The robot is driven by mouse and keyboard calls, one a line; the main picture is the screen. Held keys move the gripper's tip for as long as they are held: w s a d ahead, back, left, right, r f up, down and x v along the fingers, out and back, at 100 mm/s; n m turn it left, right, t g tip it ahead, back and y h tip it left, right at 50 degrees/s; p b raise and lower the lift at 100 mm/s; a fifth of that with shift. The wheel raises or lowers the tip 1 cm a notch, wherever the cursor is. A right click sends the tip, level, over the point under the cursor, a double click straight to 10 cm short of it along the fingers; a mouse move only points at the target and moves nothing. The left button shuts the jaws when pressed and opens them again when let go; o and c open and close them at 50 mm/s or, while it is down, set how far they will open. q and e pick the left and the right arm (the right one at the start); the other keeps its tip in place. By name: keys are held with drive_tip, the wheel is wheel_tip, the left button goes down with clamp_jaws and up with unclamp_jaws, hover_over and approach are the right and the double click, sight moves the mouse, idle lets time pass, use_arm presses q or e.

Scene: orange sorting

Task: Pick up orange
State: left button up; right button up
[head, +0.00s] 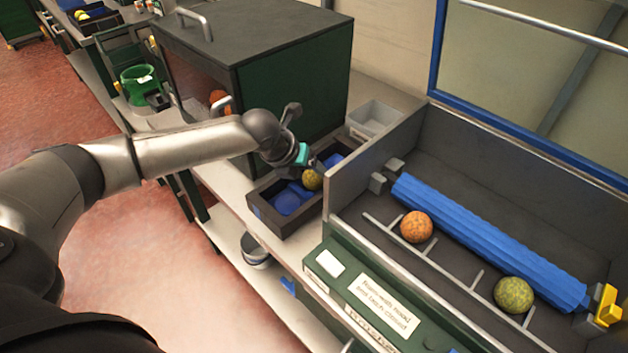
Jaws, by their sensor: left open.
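An orange fruit (416,227) rests in a divided slot of the grey sorting machine (340,195), beside the blue roller. A yellow-green fruit (513,294) sits in another slot to its right. A further yellow-green fruit (312,180) is at the dark tray (262,212) with blue compartments. My left gripper (309,163) is open just above and beside this fruit; whether it touches the fruit I cannot tell. Another orange fruit (219,101) shows behind the front of the dark green cabinet, partly hidden. My right gripper is out of view.
The dark green cabinet (270,40) stands close behind my left arm. A grey bin (373,118) sits between the cabinet and the machine. The machine's side wall rises right of the tray. A bucket (256,252) is on the lower shelf. The red floor at left is clear.

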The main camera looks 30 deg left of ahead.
use_arm(q)
drive_tip(key=shift+w+d+f, duration=0.1)
drive_tip(key=shift+w+f, duration=0.1)
drive_tip(key=shift+f, duration=0.2)
drive_tip(key=c, duration=1.1)
